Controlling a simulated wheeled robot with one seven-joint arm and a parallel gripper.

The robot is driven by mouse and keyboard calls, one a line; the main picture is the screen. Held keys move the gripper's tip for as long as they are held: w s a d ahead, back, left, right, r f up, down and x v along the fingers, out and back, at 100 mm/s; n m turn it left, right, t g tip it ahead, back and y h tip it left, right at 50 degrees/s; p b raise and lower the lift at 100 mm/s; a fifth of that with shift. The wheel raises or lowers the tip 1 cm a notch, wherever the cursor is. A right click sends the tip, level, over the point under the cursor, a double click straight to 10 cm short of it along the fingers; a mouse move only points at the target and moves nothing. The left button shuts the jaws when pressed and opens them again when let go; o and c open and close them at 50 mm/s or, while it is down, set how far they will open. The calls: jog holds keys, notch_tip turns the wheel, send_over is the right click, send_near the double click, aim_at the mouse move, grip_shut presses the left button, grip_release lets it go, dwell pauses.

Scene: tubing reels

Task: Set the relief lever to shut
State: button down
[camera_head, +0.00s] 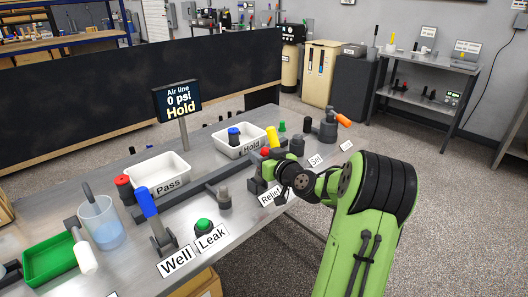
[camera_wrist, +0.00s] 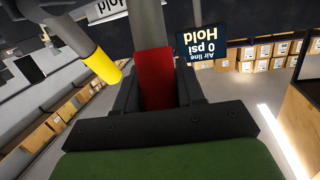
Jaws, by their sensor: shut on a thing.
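My gripper (camera_head: 272,166) is at the valve behind the "Relief" label (camera_head: 271,196) on the bench. In the wrist view its jaws are shut on the red grip of the relief lever (camera_wrist: 156,78). A bit of that red grip shows in the head view (camera_head: 265,152), just beyond my gripper. A grey shaft runs on from the grip in the wrist view. My gripper and arm hide much of the valve, so I cannot tell the lever's exact setting. The display (camera_head: 177,101) reads "Air line 0 psi Hold"; it also shows upside down in the wrist view (camera_wrist: 209,38).
A yellow handle (camera_head: 272,137) stands close behind my gripper. A blue lever (camera_head: 147,202), green button (camera_head: 204,224), "Pass" tray (camera_head: 178,169) and "Hold" tray (camera_head: 229,151) are to the left.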

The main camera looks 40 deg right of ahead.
jog(key=w+g+p, duration=0.1)
jog(key=r+p, duration=0.1)
jog(key=p, duration=0.1)
jog(key=shift+w+a+g, duration=0.15)
jog(key=shift+w+g, duration=0.2)
jog(key=shift+g, duration=0.05)
jog(key=w+f+n+g+p, duration=0.1)
jog(key=w+g+p, duration=0.4)
jog(key=p, duration=0.5)
jog(key=shift+w+f+g+y, duration=0.3)
jog(key=shift+w+f+g, duration=0.05)
jog(key=shift+f+g, duration=0.45)
jog(key=c, duration=0.8)
grip_release()
jog(key=shift+w+f, duration=0.1)
